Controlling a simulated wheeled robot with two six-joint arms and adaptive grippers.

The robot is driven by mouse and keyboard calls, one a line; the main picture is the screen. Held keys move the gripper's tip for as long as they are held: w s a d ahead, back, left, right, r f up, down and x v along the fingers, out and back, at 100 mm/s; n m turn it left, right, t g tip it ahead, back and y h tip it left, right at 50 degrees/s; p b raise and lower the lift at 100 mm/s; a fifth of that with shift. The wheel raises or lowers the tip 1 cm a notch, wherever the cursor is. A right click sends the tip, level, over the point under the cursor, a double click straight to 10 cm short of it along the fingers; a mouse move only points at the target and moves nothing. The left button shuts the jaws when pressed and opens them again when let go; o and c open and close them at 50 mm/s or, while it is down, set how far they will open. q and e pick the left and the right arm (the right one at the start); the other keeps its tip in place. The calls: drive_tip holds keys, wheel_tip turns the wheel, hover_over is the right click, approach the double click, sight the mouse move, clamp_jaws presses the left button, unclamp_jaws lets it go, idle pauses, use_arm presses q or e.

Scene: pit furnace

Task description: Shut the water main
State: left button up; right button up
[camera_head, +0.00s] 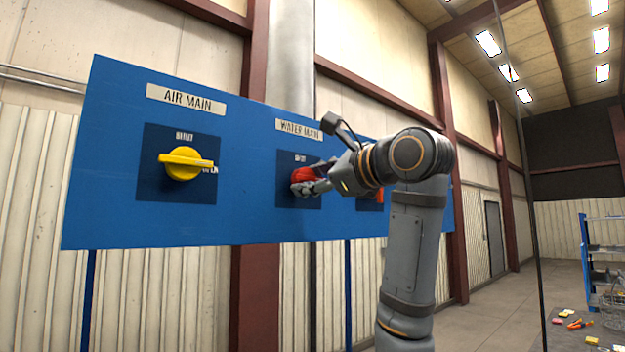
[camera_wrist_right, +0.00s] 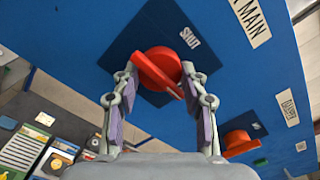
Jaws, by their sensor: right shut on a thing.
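The water main valve is a round red knob (camera_head: 303,175) with a bar handle, on a dark square under the WATER MAIN label (camera_head: 299,129) on the blue panel. In the right wrist view the red knob (camera_wrist_right: 163,62) sits between my fingers. Its bar runs from upper left to lower right, across the direction to the word SHUT (camera_wrist_right: 190,38). My right gripper (camera_head: 312,183) is shut on this knob, one finger on each side, and hides part of it in the head view. My left gripper is not in view.
A yellow valve handle (camera_head: 186,162) lies nearly level under AIR MAIN to the left. Another red handle (camera_wrist_right: 238,142) is near the DAMPER label, mostly behind my arm in the head view. A blue shelf (camera_head: 590,262) and scattered items stand far right.

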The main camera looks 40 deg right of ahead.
drive_tip(key=shift+f+n+b, duration=0.15)
drive_tip(key=shift+n+b, duration=1.8)
drive_tip(key=shift+n, duration=6.95)
drive_tip(key=o, duration=0.9)
drive_tip(key=shift+o, duration=1.2)
drive_tip(key=shift+s, duration=0.15)
drive_tip(key=shift+r, duration=0.2)
drive_tip(key=shift+s, duration=0.1)
